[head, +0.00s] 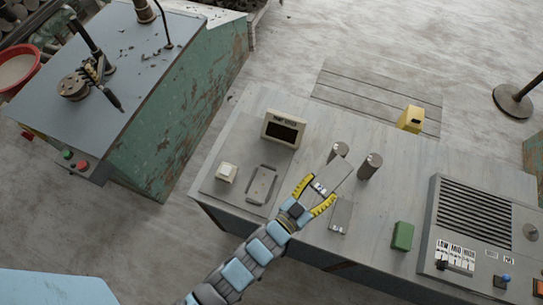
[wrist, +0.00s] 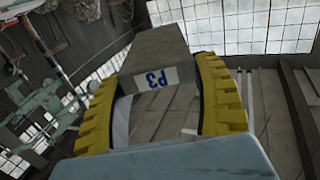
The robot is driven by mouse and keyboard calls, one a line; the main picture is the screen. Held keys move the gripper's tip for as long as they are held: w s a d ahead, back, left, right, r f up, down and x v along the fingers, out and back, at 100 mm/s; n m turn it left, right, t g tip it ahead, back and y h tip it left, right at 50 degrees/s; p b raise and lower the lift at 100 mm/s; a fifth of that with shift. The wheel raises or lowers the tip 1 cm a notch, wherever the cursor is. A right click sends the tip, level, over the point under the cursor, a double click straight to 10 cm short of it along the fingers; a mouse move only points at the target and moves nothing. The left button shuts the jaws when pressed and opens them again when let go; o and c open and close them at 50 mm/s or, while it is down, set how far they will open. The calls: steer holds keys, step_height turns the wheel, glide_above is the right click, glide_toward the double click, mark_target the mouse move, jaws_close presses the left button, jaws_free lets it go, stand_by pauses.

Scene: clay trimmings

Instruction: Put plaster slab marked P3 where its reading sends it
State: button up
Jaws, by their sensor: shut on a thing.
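The plaster slab marked P3 (wrist: 160,50) is grey, with a white label and blue letters that read upside down in the wrist view. My gripper (head: 322,188) has its yellow fingers shut on the slab's two sides. A panel with cards LOW, MID and HIGH (head: 455,254) is at the right.
Another grey block (head: 340,215) lies on the bench just right of my gripper. Bare bench (head: 395,195) shows between the cylinders and the panel.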

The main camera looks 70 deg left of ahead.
steer(key=s+a+f+n+g+y+b, duration=0.1)
steer(key=s+f+b, duration=0.5)
steer(key=s, duration=0.6)
steer(key=s+a+f+n+g+y+b, duration=0.2)
steer(key=s+f+y+b, duration=0.3)
steer(key=s, duration=0.7)
steer(key=shift+a+f+n+g+b, duration=0.3)
steer(key=shift+f+n+g+b, duration=0.35)
steer(key=shift+f, duration=0.55)
steer(key=b, duration=1.3)
glide_above(256, 197)
steer(key=v, duration=0.2)
steer(key=f, duration=0.8)
steer(key=shift+w, duration=0.2)
steer(key=shift+w+a+f+b, duration=0.25)
steer(key=shift+a+f+b, duration=0.15)
steer(key=shift+f, duration=0.15)
steer(key=shift+w+a+f+b, duration=0.15)
steer(key=shift+w+f+b, duration=0.1)
steer(key=shift+f, duration=0.2)
steer(key=shift+w+a+f+b, duration=0.15)
steer(key=shift+f+b, duration=0.05)
steer(key=shift+f, duration=0.3)
steer(key=shift+s+f, duration=0.1)
steer(key=shift+f, duration=0.75)
